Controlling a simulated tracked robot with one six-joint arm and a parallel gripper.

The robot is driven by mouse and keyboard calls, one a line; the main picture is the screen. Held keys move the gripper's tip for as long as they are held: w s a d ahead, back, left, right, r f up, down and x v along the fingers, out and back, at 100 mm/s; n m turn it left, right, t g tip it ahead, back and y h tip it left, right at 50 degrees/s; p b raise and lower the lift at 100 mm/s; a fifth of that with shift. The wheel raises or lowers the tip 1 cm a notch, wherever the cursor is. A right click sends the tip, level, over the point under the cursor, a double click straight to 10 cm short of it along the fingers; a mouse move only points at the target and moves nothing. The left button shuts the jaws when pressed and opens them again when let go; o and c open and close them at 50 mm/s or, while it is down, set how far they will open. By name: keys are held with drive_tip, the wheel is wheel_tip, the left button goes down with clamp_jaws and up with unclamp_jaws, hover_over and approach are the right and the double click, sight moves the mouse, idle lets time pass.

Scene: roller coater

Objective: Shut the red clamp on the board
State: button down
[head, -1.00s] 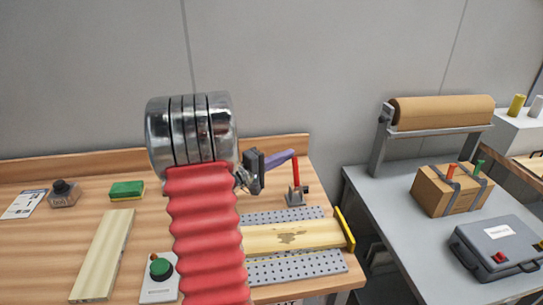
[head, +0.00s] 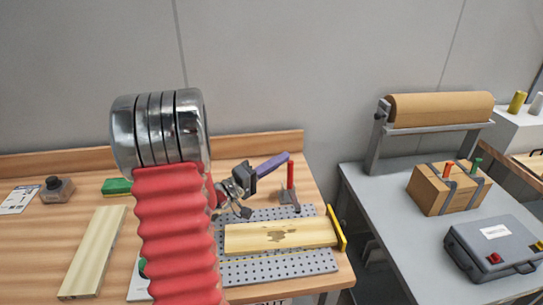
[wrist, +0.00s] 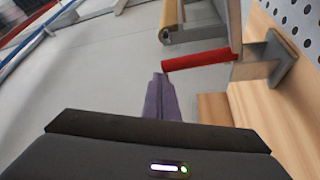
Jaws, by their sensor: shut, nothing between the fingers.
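The red clamp's handle (head: 290,174) stands upright on a grey base (head: 289,197) at the back right of the perforated plate (head: 260,270). In the wrist view the red handle (wrist: 198,60) lies across the picture, left of its grey bracket (wrist: 275,60). My gripper (head: 286,156), with purple fingers, is shut and empty, its tips close to the handle's top. In the wrist view my fingertips (wrist: 161,78) are just below the handle's free end. I cannot tell whether they touch. A pale yellow board (head: 280,236) with a dark stain lies on the plate.
A yellow bar (head: 337,229) stands at the board's right end. A pale plank (head: 93,252), a green sponge (head: 117,186) and an ink bottle (head: 57,188) are on the left. A grey table with a box (head: 448,188) and a case (head: 497,246) stands right, beyond a gap.

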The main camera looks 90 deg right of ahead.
drive_tip(key=shift+s+a+f, duration=0.1)
drive_tip(key=shift+s+a, duration=0.05)
drive_tip(key=shift+a, duration=0.5)
drive_tip(key=shift+s+a+f, duration=0.1)
drive_tip(key=shift+a, duration=0.55)
drive_tip(key=shift+a+f, duration=0.1)
drive_tip(key=shift+a, duration=0.05)
drive_tip(key=shift+s+a, duration=0.1)
approach(291, 163)
drive_tip(key=w+d, duration=0.2)
drive_tip(key=w, duration=0.2)
drive_tip(key=shift+w+d+r, duration=0.1)
drive_tip(key=shift+w+r, duration=0.05)
drive_tip(key=shift+r, duration=0.25)
idle(0.5)
